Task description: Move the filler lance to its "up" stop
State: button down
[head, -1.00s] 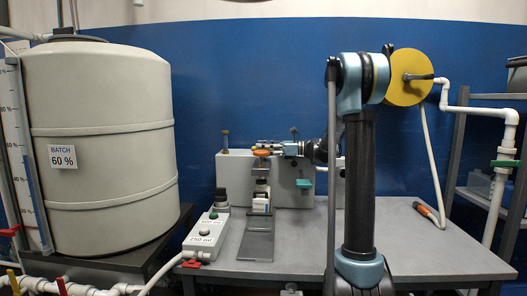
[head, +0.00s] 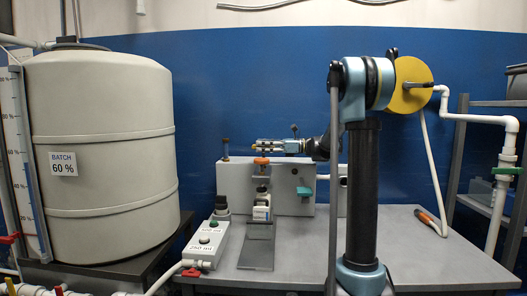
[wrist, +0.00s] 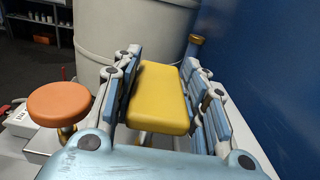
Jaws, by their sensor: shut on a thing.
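My gripper (head: 262,147) is above the front part of a grey filler housing (head: 236,184) on the bench. In the wrist view its jaws (wrist: 155,72) are shut on a yellow block (wrist: 160,100), one pad row on each side. The block seems to be the filler lance's grip; the lance's stem below it is mostly hidden. An orange round knob (head: 261,161) sits just below the gripper and also shows left of the jaws in the wrist view (wrist: 58,103). A small white bottle (head: 261,209) stands upright below the knob. No marked stop is readable.
A post with a brown top (head: 225,145) rises from the housing's left end, close beyond the jaws. A teal handle (head: 304,191) is on its right front. A control box (head: 206,243) lies front left; a large tank (head: 100,120) stands left. The right bench is mostly clear.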

jog(key=c, duration=1.2)
grip_release()
jog(key=shift+w+r, duration=0.15)
jog(key=shift+r, duration=0.1)
jog(key=shift+o, duration=1.2)
jog(key=shift+f, duration=0.1)
jog(key=shift+d, duration=0.1)
jog(key=d, duration=1.1)
jog(key=shift+s+d, duration=0.2)
jog(key=shift+d, duration=0.2)
jog(key=shift+f, duration=0.1)
